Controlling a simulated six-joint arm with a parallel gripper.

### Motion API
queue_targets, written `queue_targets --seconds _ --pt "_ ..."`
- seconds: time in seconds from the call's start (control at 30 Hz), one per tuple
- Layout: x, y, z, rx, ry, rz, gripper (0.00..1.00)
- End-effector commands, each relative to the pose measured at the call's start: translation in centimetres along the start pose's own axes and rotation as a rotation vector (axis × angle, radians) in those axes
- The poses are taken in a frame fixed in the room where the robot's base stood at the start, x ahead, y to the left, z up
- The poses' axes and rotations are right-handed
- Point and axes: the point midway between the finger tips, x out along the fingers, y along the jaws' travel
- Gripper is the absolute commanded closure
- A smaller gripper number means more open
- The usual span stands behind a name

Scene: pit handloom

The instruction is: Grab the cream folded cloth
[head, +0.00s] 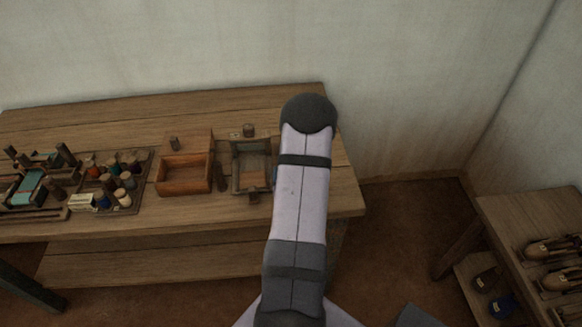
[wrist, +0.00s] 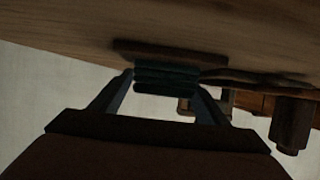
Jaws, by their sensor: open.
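My gripper (wrist: 168,92) is open in the wrist view, its two fingers spread apart. A dark teal folded stack (wrist: 166,78) shows between the fingertips, against a thin brown board (wrist: 190,57) on the wooden surface. Whether the fingers touch the stack, I cannot tell. The stack looks dark teal, not cream, in the dim light, and I cannot make out a clearly cream folded cloth in either view. In the head view my arm hides the gripper and the table's right part.
The head view shows a wooden table (head: 235,106) with an open wooden box (head: 185,187), a framed tray (head: 236,182), and a tray of spools (head: 143,187). A dark cylinder (wrist: 292,125) stands close right of my gripper. A second table (head: 520,212) stands at right.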

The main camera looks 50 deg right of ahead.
Motion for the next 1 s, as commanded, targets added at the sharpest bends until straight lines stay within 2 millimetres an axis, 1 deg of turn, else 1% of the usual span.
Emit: queue_targets --seconds 0.07,0.1,0.27,0.3,0.7,0.87,1.0 --pt "0.0 0.0 0.0 0.0 0.0 0.0 0.31" --pt "0.0 0.0 0.0 0.0 0.0 0.0 0.34" --pt "0.0 0.0 0.0 0.0 0.0 0.0 0.72" --pt "0.0 0.0 0.0 0.0 0.0 0.0 0.75" --pt "-0.1 0.0 -0.3 0.0 0.002 0.0 0.75" --pt "-0.3 0.0 -0.9 0.0 0.003 0.0 0.75" --pt "-0.8 0.0 -2.0 0.0 0.004 0.0 0.75"
